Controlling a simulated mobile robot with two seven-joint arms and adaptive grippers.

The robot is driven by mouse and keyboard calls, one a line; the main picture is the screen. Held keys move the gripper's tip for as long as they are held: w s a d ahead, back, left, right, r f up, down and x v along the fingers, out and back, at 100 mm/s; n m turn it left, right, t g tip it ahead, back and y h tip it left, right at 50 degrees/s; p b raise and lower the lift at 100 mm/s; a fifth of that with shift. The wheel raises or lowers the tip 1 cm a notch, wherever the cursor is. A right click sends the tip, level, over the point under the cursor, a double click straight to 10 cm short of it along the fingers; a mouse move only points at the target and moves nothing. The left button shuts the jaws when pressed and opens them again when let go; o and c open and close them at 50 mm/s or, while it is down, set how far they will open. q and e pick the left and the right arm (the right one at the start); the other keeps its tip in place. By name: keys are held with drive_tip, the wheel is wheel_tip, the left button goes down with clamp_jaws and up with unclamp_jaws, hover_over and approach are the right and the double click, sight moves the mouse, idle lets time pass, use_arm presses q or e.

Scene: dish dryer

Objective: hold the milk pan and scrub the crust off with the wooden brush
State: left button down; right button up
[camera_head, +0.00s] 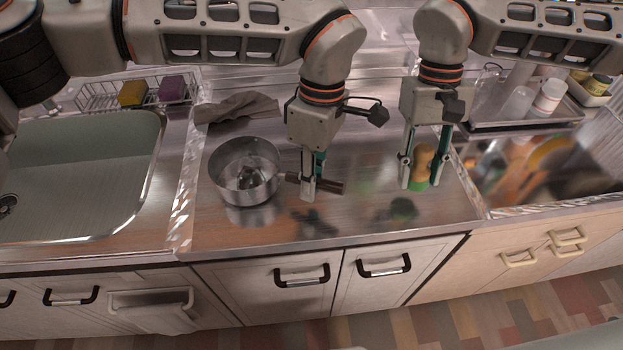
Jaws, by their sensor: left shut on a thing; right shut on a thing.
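The milk pan (248,193) is a shiny metal pan on the counter, left of centre, with a dark handle (331,186) pointing right. Dark brown patches (246,178) show on its inside floor; reflections make their extent hard to tell. My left gripper (313,184) is shut on the pan's handle, and its fingers hide part of it. My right gripper (419,172) is shut on the brush (422,162), which has a tan wooden upper part and a green lower part. The brush is upright, right of the pan and apart from it, seemingly above the counter.
A grey cloth (237,107) lies behind the pan. A sink (75,190) is at the left, with a wire rack holding a yellow sponge (132,93) and a purple sponge (172,88). A tray with bottles (548,98) stands at the right. The counter between pan and brush is clear.

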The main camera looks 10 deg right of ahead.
use_arm(q)
drive_tip(key=shift+f, duration=0.35)
idle(0.4)
drive_tip(key=c, duration=2)
unclamp_jaws()
clamp_jaws()
